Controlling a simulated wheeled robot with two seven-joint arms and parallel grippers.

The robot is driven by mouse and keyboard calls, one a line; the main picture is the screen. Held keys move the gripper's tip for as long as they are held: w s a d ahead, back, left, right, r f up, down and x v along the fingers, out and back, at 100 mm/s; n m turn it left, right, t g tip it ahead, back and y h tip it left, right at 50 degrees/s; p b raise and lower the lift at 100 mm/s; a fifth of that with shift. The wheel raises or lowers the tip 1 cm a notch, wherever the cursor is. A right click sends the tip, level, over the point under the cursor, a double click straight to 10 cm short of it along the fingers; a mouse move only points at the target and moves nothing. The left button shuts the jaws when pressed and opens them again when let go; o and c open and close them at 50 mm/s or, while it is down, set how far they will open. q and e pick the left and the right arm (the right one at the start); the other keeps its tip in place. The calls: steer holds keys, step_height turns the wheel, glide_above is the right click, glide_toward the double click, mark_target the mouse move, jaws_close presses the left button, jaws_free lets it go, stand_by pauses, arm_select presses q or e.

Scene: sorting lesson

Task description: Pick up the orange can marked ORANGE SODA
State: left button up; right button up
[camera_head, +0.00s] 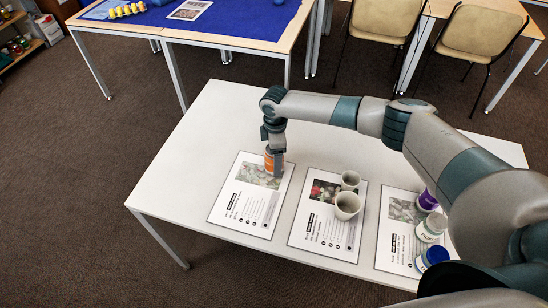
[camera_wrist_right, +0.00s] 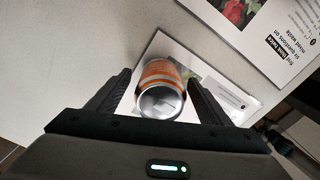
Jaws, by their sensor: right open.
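The orange can (camera_head: 269,160) stands on the left printed sheet on the white table. In the right wrist view the can (camera_wrist_right: 160,88) shows its silver top and orange side; any lettering is not readable. My right gripper (camera_head: 274,165) is over the can from above. In the right wrist view my right gripper (camera_wrist_right: 158,92) is open, with one black finger on each side of the can and small gaps between. My left gripper is not in view.
A right sheet (camera_head: 393,235) has a purple-labelled container (camera_head: 427,200), a white-green one (camera_head: 431,228) and a blue-topped one (camera_head: 433,256) near my arm. The table's left end is clear.

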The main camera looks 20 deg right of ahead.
steer(key=shift+a+f+p, duration=0.1)
steer(key=shift+f+p, duration=0.2)
steer(key=shift+f, duration=1.2)
steer(key=c, duration=1.1)
